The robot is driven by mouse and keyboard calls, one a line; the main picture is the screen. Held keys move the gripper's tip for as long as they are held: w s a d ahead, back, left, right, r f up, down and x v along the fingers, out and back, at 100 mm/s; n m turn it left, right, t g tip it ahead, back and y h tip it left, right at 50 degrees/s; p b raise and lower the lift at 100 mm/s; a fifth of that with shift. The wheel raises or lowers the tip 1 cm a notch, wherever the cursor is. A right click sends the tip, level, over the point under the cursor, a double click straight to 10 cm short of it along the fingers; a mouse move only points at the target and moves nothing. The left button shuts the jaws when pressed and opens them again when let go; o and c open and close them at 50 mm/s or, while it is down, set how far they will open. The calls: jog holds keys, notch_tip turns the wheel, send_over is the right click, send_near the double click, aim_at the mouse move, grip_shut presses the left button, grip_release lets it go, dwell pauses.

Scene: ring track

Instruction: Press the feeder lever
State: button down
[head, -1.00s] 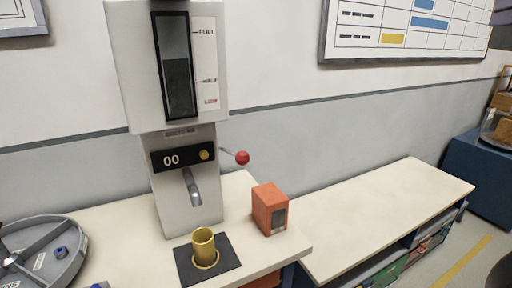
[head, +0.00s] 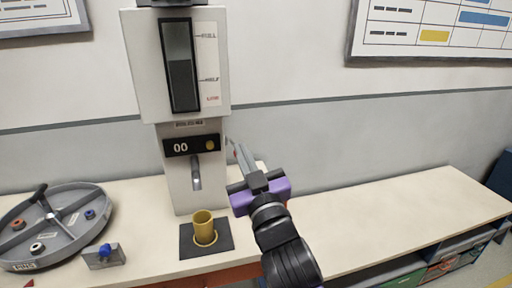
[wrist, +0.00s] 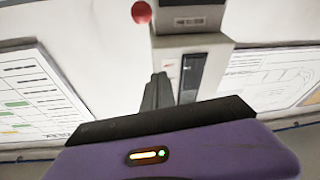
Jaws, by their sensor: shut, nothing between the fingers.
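The feeder (head: 142,75) is a tall white machine with a level window, a display reading 00 and a spout. Its side lever ends in a red ball (wrist: 141,12), at the top edge of the wrist view. In the head view the lever is mostly hidden by my gripper (head: 241,150). My gripper is shut and empty, its fingers raised at the feeder's right side. In the wrist view the fingers (wrist: 158,92) point towards the feeder (wrist: 190,45), with a gap in the picture below the red ball. I cannot tell any contact.
A yellow cup (head: 203,228) stands on a dark mat (head: 188,246) under the spout. A round grey tray (head: 60,245) with small parts lies at left, with a small block with a blue knob (head: 104,254) beside it. The right counter (head: 400,205) is clear.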

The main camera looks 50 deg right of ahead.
jog(key=shift+s+d+f+m+g, duration=0.15)
jog(key=shift+d+f+g, duration=0.15)
jog(key=shift+f, duration=0.2)
jog(key=shift+s+d+f+m+g, duration=0.1)
jog(key=shift+d+f+m+g, duration=0.15)
jog(key=shift+f, duration=0.25)
jog(key=r+p+x, duration=0.1)
jog(key=p+x, duration=0.3)
jog(key=x, duration=0.6)
jog(key=f, duration=0.4)
jog(key=shift+s+d+f, duration=0.25)
jog(key=shift+s+f, duration=0.1)
jog(key=shift+f+b, duration=0.15)
jog(key=shift+b, duration=0.25)
